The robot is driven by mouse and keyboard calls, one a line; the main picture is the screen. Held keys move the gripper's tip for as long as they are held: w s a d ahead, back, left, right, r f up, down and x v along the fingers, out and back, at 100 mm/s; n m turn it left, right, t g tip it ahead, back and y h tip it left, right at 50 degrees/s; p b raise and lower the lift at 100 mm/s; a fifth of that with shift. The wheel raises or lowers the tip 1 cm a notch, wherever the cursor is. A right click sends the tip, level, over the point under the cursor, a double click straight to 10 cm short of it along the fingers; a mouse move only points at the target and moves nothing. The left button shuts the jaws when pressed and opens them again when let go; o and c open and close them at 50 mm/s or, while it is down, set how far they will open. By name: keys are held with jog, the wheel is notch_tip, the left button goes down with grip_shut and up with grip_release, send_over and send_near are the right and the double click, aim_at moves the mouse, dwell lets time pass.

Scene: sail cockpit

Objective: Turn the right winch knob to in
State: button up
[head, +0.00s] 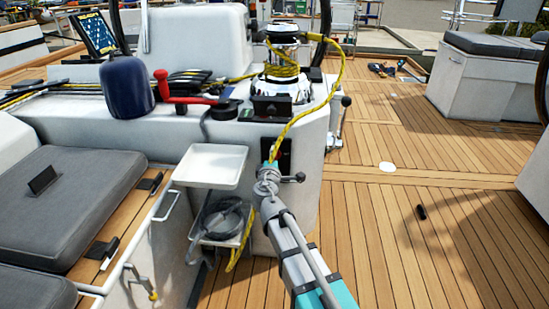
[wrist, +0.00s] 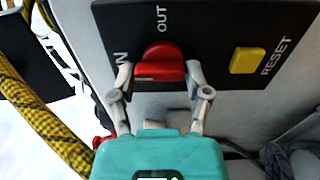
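The winch knob (wrist: 160,62) is red, with a raised bar across its front, on a black panel (wrist: 215,22). The bar lies crosswise in the wrist view, with a pale mark near its left end. OUT is printed above the knob; an N shows at its left, the rest of that label hidden. My gripper (wrist: 160,74) has one fingertip at each end of the bar and appears shut on it, with no clear gap. In the head view my gripper (head: 268,178) reaches the panel on the white console, and the knob is mostly hidden.
A yellow RESET button (wrist: 247,60) sits right of the knob. A yellow rope (head: 310,108) hangs from the winch (head: 283,65) close beside my gripper. A white tray (head: 210,165) juts out at left. The wooden deck (head: 400,230) at right is mostly clear.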

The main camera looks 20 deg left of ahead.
jog(key=o, duration=0.3)
jog(key=shift+v, duration=6)
